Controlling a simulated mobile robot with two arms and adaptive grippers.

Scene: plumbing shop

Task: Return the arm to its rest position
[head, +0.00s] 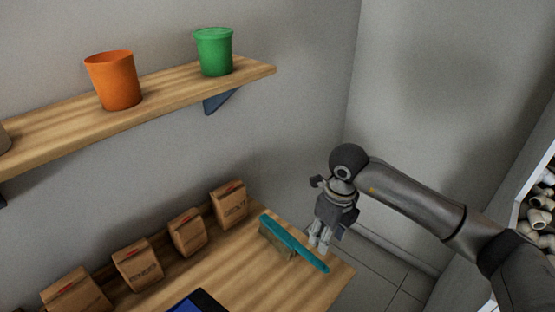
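My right arm comes in from the right edge. Its gripper (319,238) points down above the right end of the wooden worktop (238,277). The gripper's fingers are small here, and I cannot tell whether they are open or shut. A brush with a teal back (296,243) and tan bristles (276,241) is on the worktop just left of the gripper. The fingers overlap the brush's right part in the picture; I cannot tell whether they touch it. My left gripper is not in view.
Several brown paper bags (187,232) stand along the wall. A blue-screened dark device (198,302) lies at the front edge. A wooden shelf (165,95) above holds an orange pot (115,80) and a green pot (213,52). A rack of pipe fittings (541,205) stands right.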

